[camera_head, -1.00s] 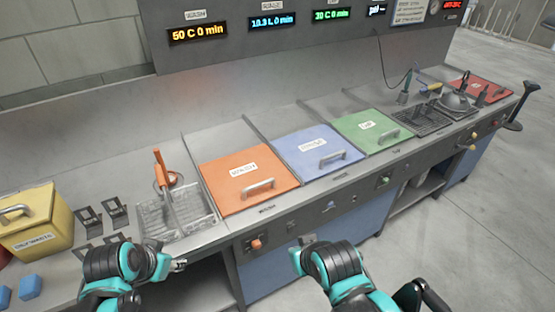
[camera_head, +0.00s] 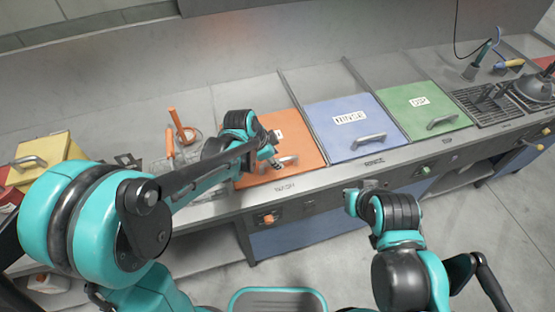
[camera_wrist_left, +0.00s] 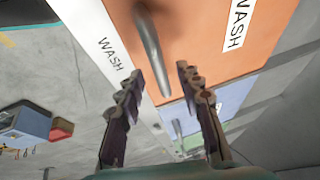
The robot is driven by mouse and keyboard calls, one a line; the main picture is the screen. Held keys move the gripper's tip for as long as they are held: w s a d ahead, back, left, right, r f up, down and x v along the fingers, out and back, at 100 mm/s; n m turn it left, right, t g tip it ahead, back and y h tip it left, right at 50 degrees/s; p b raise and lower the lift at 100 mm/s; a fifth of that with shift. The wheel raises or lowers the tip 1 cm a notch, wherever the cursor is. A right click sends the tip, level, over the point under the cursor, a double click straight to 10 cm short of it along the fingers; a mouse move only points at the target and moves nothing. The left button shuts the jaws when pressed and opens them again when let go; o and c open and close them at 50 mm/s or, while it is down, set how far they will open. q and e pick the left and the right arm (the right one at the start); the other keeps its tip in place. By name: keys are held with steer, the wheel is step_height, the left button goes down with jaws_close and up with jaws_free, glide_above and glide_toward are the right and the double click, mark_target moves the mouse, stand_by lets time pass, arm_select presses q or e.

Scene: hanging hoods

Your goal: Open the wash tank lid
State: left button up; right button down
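The orange wash tank lid (camera_head: 302,135) lies closed on the counter. It is partly hidden by my left arm in the head view and also shows in the left wrist view (camera_wrist_left: 200,35). Its metal bar handle (camera_head: 288,161) is near the front edge; in the wrist view the handle (camera_wrist_left: 152,50) lies ahead of the fingers. My left gripper (camera_wrist_left: 157,85) is open and empty, its two fingers apart on either side of the line to the handle. In the head view it is above the lid, close to the handle (camera_head: 268,155). My right gripper (camera_head: 350,198) is in front of the counter; its fingers are unclear.
The blue rinse lid (camera_head: 340,145) and green lid (camera_head: 425,120) lie closed to the right. A yellow box (camera_head: 50,155) stands at the left. A wire basket with orange handles (camera_head: 172,155) is beside the wash lid. A front ledge with an orange knob (camera_head: 268,219) runs below.

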arm_select(q)
steer(key=shift+w+d+f, duration=0.1)
steer(key=shift+d+f, duration=0.05)
steer(key=shift+f, duration=0.4)
jaws_close()
steer(key=shift+w, duration=0.1)
steer(key=w+a, duration=0.2)
steer(key=w, duration=0.6)
steer(key=w+a+p, duration=0.1)
steer(key=w+a, duration=0.2)
steer(key=w, duration=0.5)
steer(key=w+a, duration=0.3)
steer(key=w, duration=0.5)
steer(key=shift+w+p, duration=0.15)
steer(key=shift+p, duration=0.15)
jaws_free()
